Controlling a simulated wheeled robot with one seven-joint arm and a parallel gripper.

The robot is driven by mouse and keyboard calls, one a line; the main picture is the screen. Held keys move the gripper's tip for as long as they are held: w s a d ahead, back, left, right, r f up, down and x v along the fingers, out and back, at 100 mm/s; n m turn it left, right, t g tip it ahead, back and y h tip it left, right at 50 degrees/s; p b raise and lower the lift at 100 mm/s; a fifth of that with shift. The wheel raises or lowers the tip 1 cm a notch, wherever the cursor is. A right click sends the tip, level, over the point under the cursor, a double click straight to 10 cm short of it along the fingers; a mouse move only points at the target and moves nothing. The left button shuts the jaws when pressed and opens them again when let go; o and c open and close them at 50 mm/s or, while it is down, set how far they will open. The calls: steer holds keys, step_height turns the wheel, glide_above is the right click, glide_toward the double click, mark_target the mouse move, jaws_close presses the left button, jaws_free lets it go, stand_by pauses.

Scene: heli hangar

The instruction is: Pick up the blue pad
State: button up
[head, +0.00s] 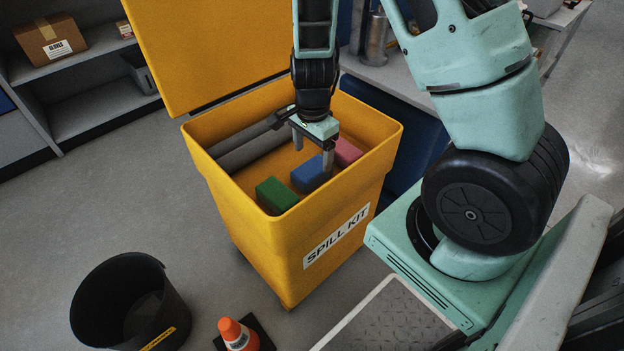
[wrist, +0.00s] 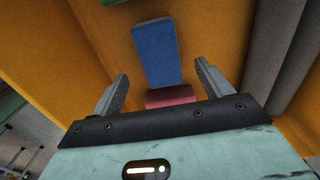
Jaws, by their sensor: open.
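The blue pad (head: 309,174) lies in the yellow spill kit bin (head: 243,234), between a green pad (head: 276,194) and a pink pad (head: 347,152). My gripper (head: 312,160) reaches down into the bin from above, jaws open and empty. In the head view one finger overlaps the blue pad. In the wrist view the blue pad (wrist: 156,52) shows ahead of and between the two fingers (wrist: 160,84), apart from them. The pink pad (wrist: 170,96) shows closer in, partly hidden by the gripper body.
Grey rolls (head: 250,142) lie along the bin's back left side. The yellow lid (head: 205,45) stands open behind. A black bucket (head: 130,305) and an orange cone (head: 238,335) stand on the floor in front. A shelf (head: 95,100) with a cardboard box (head: 50,40) is at the far left.

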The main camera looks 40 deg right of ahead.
mark_target(313, 167)
step_height(313, 167, down, 6)
steer(key=b, duration=0.3)
steer(key=shift+d+r, duration=0.1)
steer(key=shift+d, duration=0.05)
steer(key=c, duration=1.1)
steer(key=shift+r, duration=0.15)
step_height(313, 167, up, 10)
steer(key=p, duration=0.5)
